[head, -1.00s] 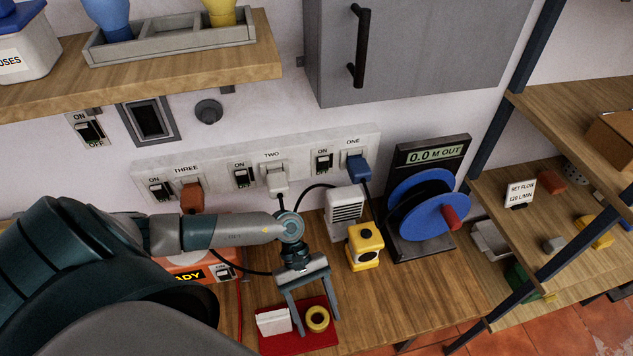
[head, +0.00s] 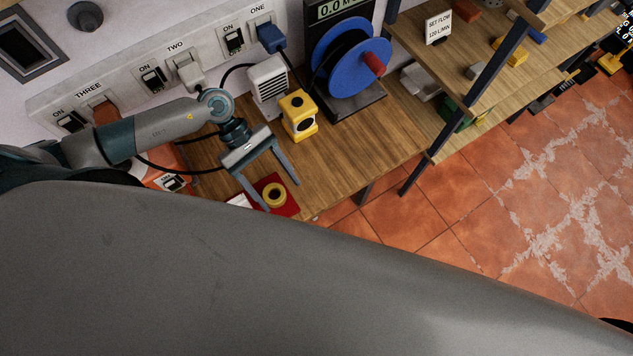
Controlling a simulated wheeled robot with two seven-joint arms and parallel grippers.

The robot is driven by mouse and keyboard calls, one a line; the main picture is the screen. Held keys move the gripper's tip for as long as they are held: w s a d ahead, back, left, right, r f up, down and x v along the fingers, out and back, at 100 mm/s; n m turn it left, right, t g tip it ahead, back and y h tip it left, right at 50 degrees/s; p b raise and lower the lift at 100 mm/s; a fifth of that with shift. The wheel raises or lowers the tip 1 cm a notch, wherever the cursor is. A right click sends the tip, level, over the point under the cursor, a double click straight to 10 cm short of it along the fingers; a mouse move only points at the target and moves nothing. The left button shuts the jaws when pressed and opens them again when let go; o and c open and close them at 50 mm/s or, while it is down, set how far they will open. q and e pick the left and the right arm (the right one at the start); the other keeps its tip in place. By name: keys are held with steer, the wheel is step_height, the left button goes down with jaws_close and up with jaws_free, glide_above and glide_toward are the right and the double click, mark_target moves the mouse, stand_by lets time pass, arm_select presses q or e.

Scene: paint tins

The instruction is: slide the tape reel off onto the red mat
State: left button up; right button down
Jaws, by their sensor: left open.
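The yellow tape reel (head: 274,194) shows as a ring with a dark centre, and it appears to lie flat on the red mat (head: 288,208) at the bench's front edge. My left gripper (head: 282,196) is open and empty, pointing down, with the reel showing between its two fingers. I cannot tell exactly how high the fingertips are above the mat. The left part of the mat is hidden by a finger and my grey body in front. My right gripper is not in view.
A white block (head: 239,200) shows partly left of the gripper. A yellow box (head: 299,116), a white vented box (head: 268,86) and a blue cable reel (head: 352,66) stand behind. Bare bench (head: 385,135) lies to the right, then the shelf post (head: 460,110).

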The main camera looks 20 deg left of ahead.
arm_select(q)
steer(key=d+r, duration=0.6)
steer(key=d, duration=0.4)
stand_by(0.8)
